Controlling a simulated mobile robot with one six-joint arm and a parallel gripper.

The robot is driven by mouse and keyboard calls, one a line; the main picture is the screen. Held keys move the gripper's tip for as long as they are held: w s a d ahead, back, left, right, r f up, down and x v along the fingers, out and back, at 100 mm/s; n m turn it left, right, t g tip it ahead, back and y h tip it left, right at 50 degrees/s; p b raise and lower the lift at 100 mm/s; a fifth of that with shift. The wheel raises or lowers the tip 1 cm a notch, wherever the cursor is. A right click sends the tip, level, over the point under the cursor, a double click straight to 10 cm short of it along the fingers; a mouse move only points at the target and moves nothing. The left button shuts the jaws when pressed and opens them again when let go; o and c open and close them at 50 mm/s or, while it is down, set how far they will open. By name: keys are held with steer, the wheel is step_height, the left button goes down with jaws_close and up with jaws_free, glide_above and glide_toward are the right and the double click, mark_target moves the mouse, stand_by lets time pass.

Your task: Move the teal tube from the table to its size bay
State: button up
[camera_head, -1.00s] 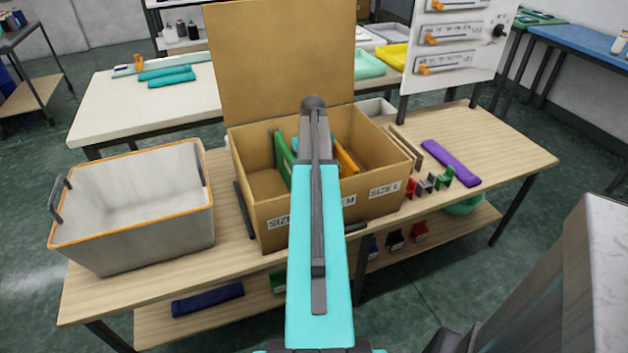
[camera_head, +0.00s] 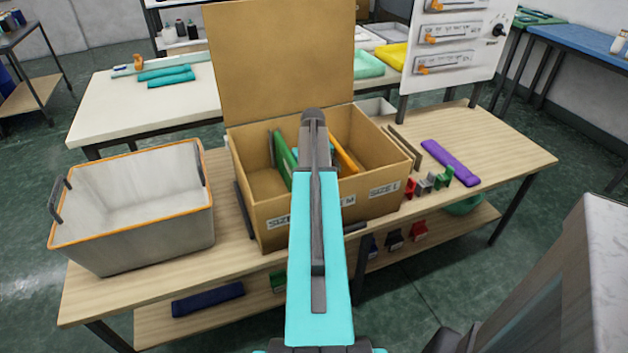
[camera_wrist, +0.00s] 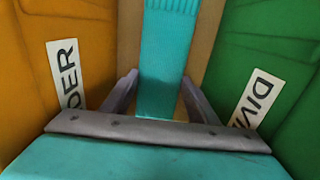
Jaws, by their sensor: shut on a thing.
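The teal tube (camera_wrist: 168,55) is between the two fingers of my gripper (camera_wrist: 160,98) in the wrist view. The gripper is shut on it. The tube lies between an orange divider (camera_wrist: 60,80) and a green divider (camera_wrist: 262,75) inside the cardboard box (camera_head: 275,225), in its middle bay. In the head view my arm hides the gripper and most of the tube; small teal patches show beside my wrist. The box front has size labels, with M in the middle and SIZE L (camera_head: 384,190) at right; the left one is partly hidden.
A grey bin with an orange rim (camera_head: 130,205) stands left of the box. A purple piece (camera_head: 450,162) and several small coloured clips (camera_head: 428,183) lie to the right. The box's raised back flap (camera_head: 283,65) stands behind. A white table (camera_head: 150,110) is further back.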

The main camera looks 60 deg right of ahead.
steer(key=shift+f, duration=0.15)
steer(key=o, duration=1)
step_height(320, 180, up, 12)
steer(key=shift+r+b, duration=0.2)
steer(key=shift+b, duration=0.1)
stand_by(0.7)
